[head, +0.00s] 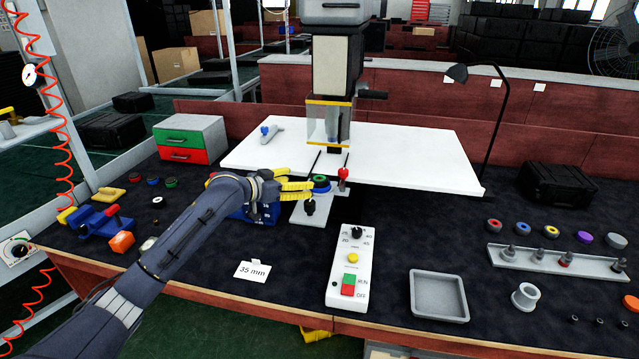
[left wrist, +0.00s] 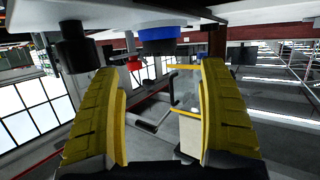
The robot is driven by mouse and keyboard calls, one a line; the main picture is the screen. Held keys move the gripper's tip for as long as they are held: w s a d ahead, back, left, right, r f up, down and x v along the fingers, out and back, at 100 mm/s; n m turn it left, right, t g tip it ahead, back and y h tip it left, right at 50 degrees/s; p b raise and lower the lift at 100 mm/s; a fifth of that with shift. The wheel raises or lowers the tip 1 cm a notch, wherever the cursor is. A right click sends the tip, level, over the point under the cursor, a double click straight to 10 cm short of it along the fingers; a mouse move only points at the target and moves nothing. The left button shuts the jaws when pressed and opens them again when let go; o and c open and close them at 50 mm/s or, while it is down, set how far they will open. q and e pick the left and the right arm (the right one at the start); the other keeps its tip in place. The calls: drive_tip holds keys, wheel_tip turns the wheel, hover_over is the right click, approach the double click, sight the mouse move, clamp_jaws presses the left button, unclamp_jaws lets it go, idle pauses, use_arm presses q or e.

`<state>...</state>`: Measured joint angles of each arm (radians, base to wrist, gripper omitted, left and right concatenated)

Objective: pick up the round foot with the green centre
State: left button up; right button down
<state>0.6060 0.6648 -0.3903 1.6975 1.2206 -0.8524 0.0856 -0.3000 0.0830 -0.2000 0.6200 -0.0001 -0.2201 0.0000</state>
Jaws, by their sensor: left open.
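My left gripper (head: 302,184) reaches in from the left with its yellow fingers apart and nothing between them. Just beyond its fingertips, a round piece showing green and blue (head: 321,184) sits on the pale fixture plate (head: 313,211) between two clamps. In the left wrist view, which looks upside down, a blue round part (left wrist: 158,34) shows ahead between the open fingers (left wrist: 165,95), apart from them. A dark round foot with a green centre (head: 171,183) lies at the left of the bench. My right gripper is not in view.
A control box (head: 350,268) and grey tray (head: 439,296) lie in front. Several coloured round pieces lie at the right.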

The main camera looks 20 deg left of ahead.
sight(317, 180)
use_arm(q)
drive_tip(key=shift+x, duration=4.5)
drive_tip(key=c, duration=1.3)
